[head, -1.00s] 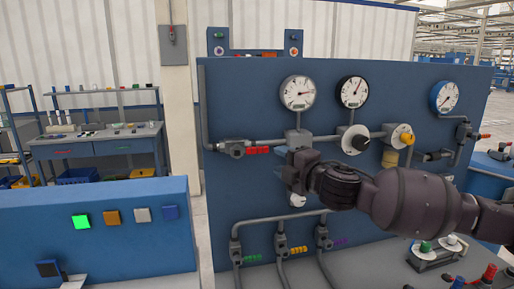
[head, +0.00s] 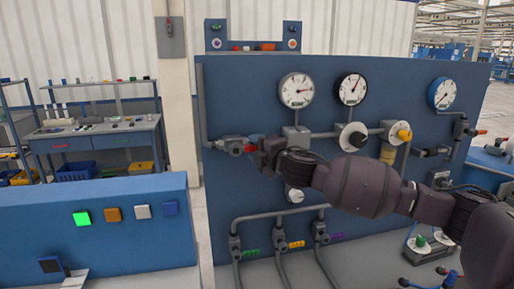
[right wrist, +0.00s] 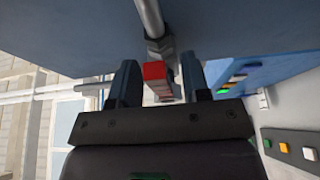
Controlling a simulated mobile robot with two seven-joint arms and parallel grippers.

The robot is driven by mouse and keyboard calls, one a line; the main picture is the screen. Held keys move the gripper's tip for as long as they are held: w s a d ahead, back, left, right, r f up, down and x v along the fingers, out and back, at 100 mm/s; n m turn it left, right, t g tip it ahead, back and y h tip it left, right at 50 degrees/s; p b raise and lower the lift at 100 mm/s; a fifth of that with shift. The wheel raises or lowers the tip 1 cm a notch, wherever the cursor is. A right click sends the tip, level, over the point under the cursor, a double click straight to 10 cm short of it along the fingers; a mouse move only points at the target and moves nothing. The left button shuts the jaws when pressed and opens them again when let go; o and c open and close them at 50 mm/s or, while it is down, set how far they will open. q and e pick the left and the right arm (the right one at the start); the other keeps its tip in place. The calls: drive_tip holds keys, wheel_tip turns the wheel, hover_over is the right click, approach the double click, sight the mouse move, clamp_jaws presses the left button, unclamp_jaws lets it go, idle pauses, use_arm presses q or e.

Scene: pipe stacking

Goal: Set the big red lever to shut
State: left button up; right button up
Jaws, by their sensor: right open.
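The big red lever (head: 236,149) sits on a grey valve at the left end of the upper pipe on the blue panel. It lies about level, along the pipe, and is partly hidden by my right gripper in the head view. My right gripper (head: 254,147) is at the lever, coming from the right. In the right wrist view, the red lever (right wrist: 155,74) lies between the two fingers of my open right gripper (right wrist: 160,82), with gaps visible at both sides. My left gripper is not in view.
Gauges (head: 297,90) are above the pipe. A black knob (head: 357,140) and a yellow one (head: 404,133) are to the right. Smaller green (head: 251,253), orange (head: 296,244) and purple (head: 336,237) levers are below. A low blue console (head: 110,235) with buttons stands at left.

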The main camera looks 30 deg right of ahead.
clamp_jaws()
drive_tip(key=shift+f, duration=0.1)
